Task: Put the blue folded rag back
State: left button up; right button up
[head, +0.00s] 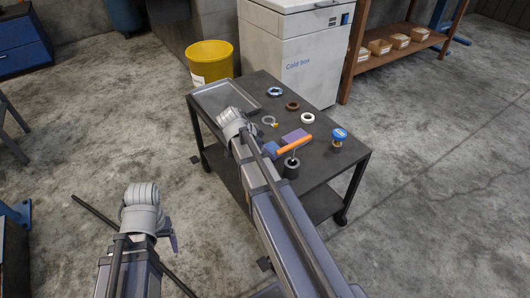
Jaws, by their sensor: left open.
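A small blue folded cloth (271,149), which looks like the blue rag, lies on the dark cart top, partly hidden by my right arm. A flat purple piece (295,136) lies just behind the orange handle (294,145) beside it. My left gripper (173,241) is open and empty, low at the left over the floor, well apart from the cart. My right arm reaches over the cart; its gripper (251,128) is small and mostly hidden by the wrist, near the tray, so its jaws cannot be made out.
The dark cart (325,165) carries a grey tray (228,112), several rings, a blue-capped jar (339,137) and a black cylinder (291,169). Behind stand a yellow bin (210,63), a white cold box (290,60) and a wooden shelf (385,67). The floor at right is clear.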

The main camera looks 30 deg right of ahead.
jog(key=shift+f, duration=0.2)
jog(key=o, duration=1.1)
jog(key=shift+c, duration=0.2)
jog(key=shift+r, duration=0.15)
jog(key=shift+a+r, duration=0.1)
jog(key=shift+r, duration=0.2)
jog(key=p+v, duration=1)
jog(key=v, duration=0.1)
jog(key=shift+a+r, duration=0.15)
jog(key=shift+r, duration=0.1)
jog(key=shift+f, duration=0.15)
jog(key=b+x, duration=1)
jog(key=x, duration=0.2)
jog(key=shift+f, duration=0.1)
